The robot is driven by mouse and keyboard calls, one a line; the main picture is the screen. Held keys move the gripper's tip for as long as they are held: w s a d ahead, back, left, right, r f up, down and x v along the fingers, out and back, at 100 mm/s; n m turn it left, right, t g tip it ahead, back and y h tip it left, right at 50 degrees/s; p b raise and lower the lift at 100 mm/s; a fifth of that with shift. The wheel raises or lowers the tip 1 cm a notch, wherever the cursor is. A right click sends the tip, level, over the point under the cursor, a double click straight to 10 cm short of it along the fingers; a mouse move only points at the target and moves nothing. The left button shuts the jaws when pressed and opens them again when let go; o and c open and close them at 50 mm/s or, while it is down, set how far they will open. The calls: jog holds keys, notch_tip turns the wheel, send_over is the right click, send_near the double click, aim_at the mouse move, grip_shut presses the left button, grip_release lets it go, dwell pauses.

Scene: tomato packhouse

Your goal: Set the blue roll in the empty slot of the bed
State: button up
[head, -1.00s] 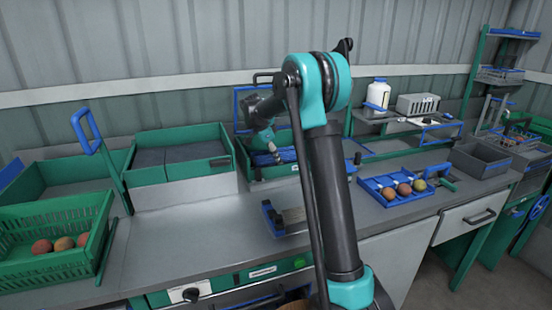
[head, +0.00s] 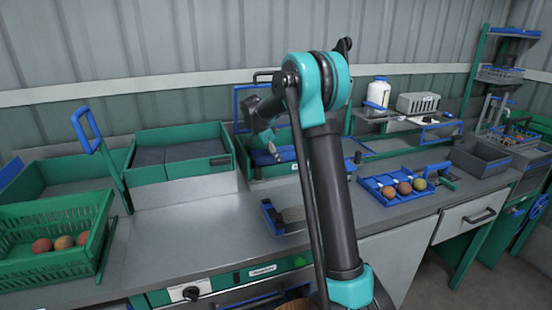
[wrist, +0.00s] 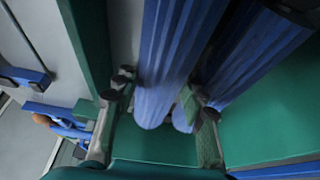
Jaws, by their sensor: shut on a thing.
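The blue roll (wrist: 172,60), a ribbed cylinder, is between the two fingers of my gripper (wrist: 158,95) in the wrist view, and the gripper is shut on it. A second ribbed blue roll (wrist: 255,55) lies beside it to the right, with a narrow gap between them. In the head view my gripper (head: 270,148) is low over the green-framed bed (head: 291,169) at the back of the bench, where blue rolls (head: 284,154) show. My arm hides part of the bed, and I cannot see the empty slot clearly or tell whether the held roll touches the bed.
A green tray with grey pads (head: 178,183) stands left of the bed. A blue divided tray (head: 378,196) with several tomatoes is to the right. A green crate (head: 45,268) with tomatoes is at the front left.

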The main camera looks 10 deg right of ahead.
jog(key=shift+f, duration=0.15)
jog(key=o, duration=1.4)
jog(key=shift+c, duration=0.2)
jog(key=shift+c, duration=0.4)
jog(key=shift+c, duration=1.2)
jog(key=shift+r, duration=3.55)
